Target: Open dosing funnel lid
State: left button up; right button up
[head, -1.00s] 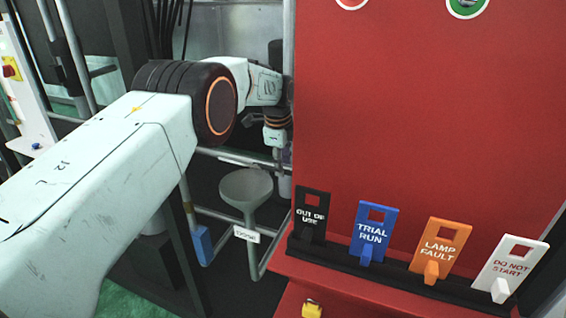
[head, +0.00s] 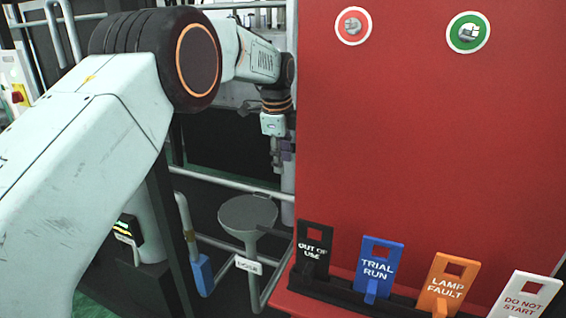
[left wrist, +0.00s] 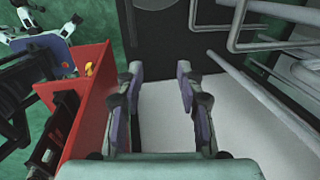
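The grey dosing funnel (head: 248,212) stands low between pipes, left of the red cabinet, with a small "DOSE" tag on its stem. Its top looks like a flat round grey disc with a small tab at the right rim; I cannot clearly tell lid from bowl. My left gripper (head: 277,155) hangs fingers-down behind and above the funnel, close to the cabinet's edge, apart from the funnel. In the left wrist view the left gripper (left wrist: 158,84) has its two fingers spread with nothing between them. I cannot make out the funnel there. My right gripper is out of view.
Pipes (head: 230,180) run around the funnel. A blue-handled lever (head: 201,275) hangs left of it.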

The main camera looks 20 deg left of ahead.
pick_arm(q)
jog(key=shift+s, duration=0.3)
